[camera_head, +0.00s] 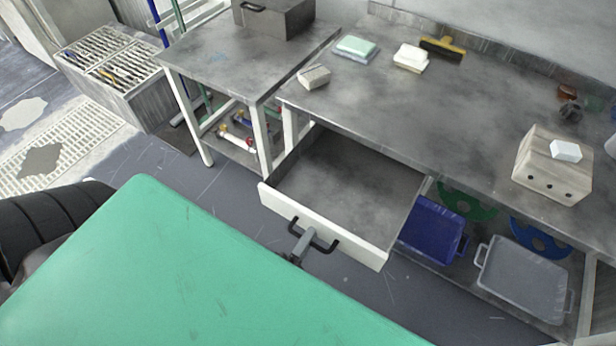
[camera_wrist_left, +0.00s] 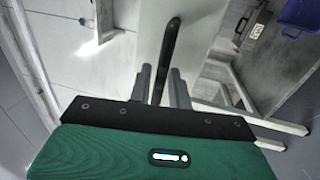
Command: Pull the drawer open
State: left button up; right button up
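The drawer (camera_head: 345,182) under the long grey workbench (camera_head: 395,101) stands pulled well out, and its grey inside looks empty. Its pale front panel (camera_head: 356,242) carries a black bar handle (camera_head: 329,246). My left gripper (camera_head: 303,243) is at the handle, near its left part. In the left wrist view, the handle (camera_wrist_left: 172,42) runs between the two grey fingers (camera_wrist_left: 160,88), which look closed around it. The exact contact is partly hidden. My right gripper is in neither view.
A smaller table (camera_head: 225,53) with a grey box stands left of the bench. A blue tray (camera_head: 430,228) and a grey tray (camera_head: 522,280) lie on the shelf right of the drawer. A wooden block (camera_head: 552,167) is on the bench. Some floor (camera_head: 225,200) is clear left of the drawer.

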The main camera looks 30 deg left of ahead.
pick_arm(q)
jog(key=shift+o, duration=0.4)
jog(key=shift+s, duration=0.1)
